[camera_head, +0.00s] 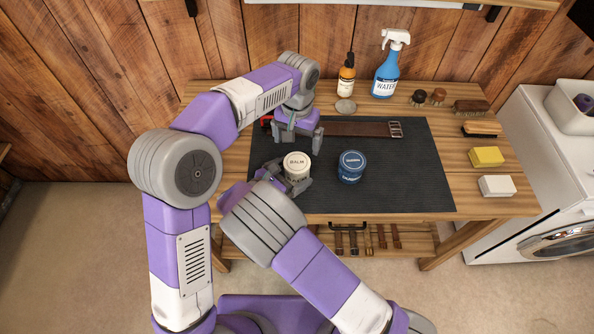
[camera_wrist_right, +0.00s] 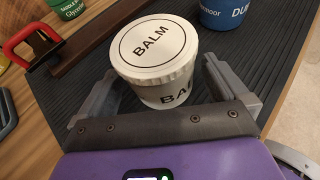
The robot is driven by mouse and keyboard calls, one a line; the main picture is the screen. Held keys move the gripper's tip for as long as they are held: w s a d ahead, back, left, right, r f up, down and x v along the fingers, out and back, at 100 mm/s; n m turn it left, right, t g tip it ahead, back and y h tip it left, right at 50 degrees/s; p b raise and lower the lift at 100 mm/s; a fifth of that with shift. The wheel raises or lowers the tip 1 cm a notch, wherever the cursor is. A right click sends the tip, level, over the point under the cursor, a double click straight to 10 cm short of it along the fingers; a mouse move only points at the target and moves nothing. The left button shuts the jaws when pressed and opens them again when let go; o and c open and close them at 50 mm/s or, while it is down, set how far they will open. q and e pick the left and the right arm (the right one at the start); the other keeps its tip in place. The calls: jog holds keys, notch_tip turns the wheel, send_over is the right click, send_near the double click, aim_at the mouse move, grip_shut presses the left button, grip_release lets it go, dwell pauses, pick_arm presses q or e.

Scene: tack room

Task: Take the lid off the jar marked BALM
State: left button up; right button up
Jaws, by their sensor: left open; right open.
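The white jar marked BALM (camera_head: 297,168) stands upright on the dark mat, its white lid (camera_wrist_right: 153,47) on top. My right gripper (camera_head: 289,178) is open low around the jar, with one finger on either side. In the right wrist view a gap shows between the jar body (camera_wrist_right: 172,95) and the right finger; I cannot tell whether the left finger touches. My left gripper (camera_head: 298,139) is open, above and behind the jar, pointing down, apart from the lid. Its fingertips are small in the head view.
A blue jar (camera_head: 351,167) stands right of the BALM jar. A brown strap (camera_head: 355,129) lies behind on the mat (camera_head: 400,180). A spray bottle (camera_head: 386,70), amber bottle (camera_head: 346,76), brushes and yellow sponge (camera_head: 486,156) line the back and right. The mat's front right is clear.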

jog(key=shift+x, duration=1.4)
